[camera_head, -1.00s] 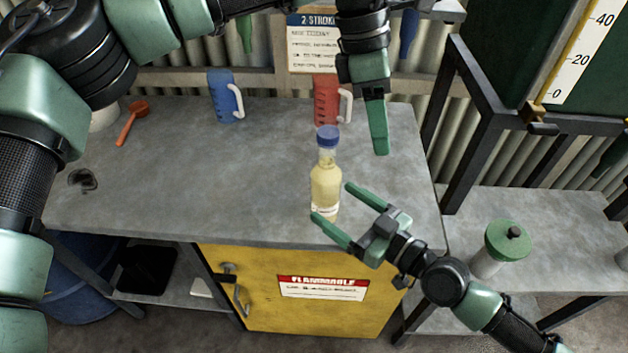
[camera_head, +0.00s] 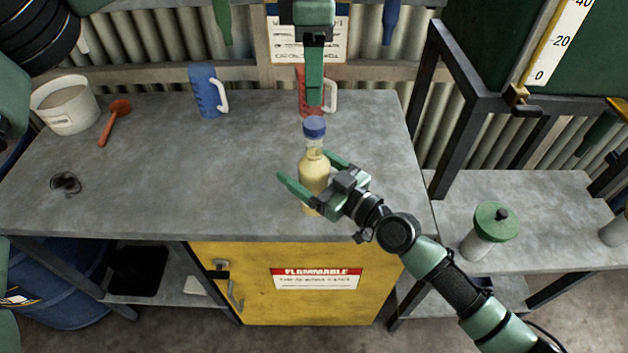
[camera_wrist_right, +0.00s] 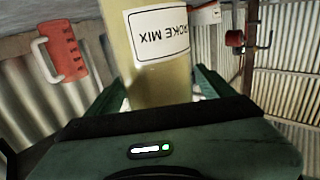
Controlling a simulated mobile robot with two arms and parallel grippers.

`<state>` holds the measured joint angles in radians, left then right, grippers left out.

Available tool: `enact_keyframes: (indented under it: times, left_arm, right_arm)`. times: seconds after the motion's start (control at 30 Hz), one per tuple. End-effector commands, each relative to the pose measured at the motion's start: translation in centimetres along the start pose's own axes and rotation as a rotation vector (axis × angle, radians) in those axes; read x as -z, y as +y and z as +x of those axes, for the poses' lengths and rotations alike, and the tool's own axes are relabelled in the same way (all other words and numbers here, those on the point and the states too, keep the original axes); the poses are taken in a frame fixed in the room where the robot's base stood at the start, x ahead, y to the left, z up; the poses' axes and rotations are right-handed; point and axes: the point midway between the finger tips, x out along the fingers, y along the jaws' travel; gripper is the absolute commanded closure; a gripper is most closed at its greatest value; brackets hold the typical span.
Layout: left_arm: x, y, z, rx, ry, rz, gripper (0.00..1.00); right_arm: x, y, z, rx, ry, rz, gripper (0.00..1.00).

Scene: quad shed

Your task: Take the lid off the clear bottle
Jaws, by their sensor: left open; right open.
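The clear bottle (camera_head: 313,172) holds yellowish liquid and stands upright near the front edge of the bench. Its blue lid (camera_head: 314,127) is on top. My right gripper (camera_head: 307,170) is open, with its fingers on either side of the bottle body; contact cannot be made out. In the right wrist view the bottle (camera_wrist_right: 152,50), with a label reading "...ROKE MIX", stands between the fingers. My left gripper (camera_head: 314,100) points down above and apparently behind the lid, apart from it. Only one finger shows clearly from this side.
A red jug (camera_head: 304,98) stands behind the bottle, partly hidden by my left gripper. A blue jug (camera_head: 206,92), an orange scoop (camera_head: 114,118) and a white bucket (camera_head: 68,108) are to the left. A green-lidded container (camera_head: 492,226) stands on the right shelf.

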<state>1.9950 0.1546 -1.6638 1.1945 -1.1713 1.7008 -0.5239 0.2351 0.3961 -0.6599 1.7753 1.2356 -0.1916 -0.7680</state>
Motion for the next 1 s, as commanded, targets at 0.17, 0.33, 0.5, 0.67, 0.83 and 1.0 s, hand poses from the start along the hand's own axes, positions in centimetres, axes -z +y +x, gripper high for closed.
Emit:
enact_keyframes:
  times: [0.17, 0.33, 0.5, 0.67, 0.83, 1.0]
  left_arm:
    - [-0.03, -0.01, 0.02, 0.000, 0.000, 0.001, 0.48]
    - [-0.03, -0.02, 0.02, 0.000, 0.000, 0.001, 0.48]
    - [-0.03, -0.02, 0.02, 0.000, 0.000, 0.001, 0.48]
    - [-0.03, -0.02, 0.02, 0.000, 0.000, 0.001, 0.48]
    - [-0.04, -0.03, 0.04, 0.001, 0.000, 0.069, 0.48]
    - [-0.12, -0.07, 0.10, 0.003, -0.001, 0.356, 0.48]
  right_arm:
    - [-0.02, 0.01, 0.27, 0.000, -0.001, 0.000, 0.17]
    - [-0.01, 0.00, 0.25, 0.000, 0.000, 0.000, 0.31]
    - [0.00, 0.01, 0.23, 0.000, 0.000, 0.000, 0.78]
    - [0.00, 0.01, 0.23, 0.000, 0.000, 0.000, 1.00]
    - [0.00, 0.02, 0.22, 0.000, 0.000, 0.000, 1.00]
    - [-0.01, 0.02, 0.22, 0.000, 0.000, 0.000, 1.00]
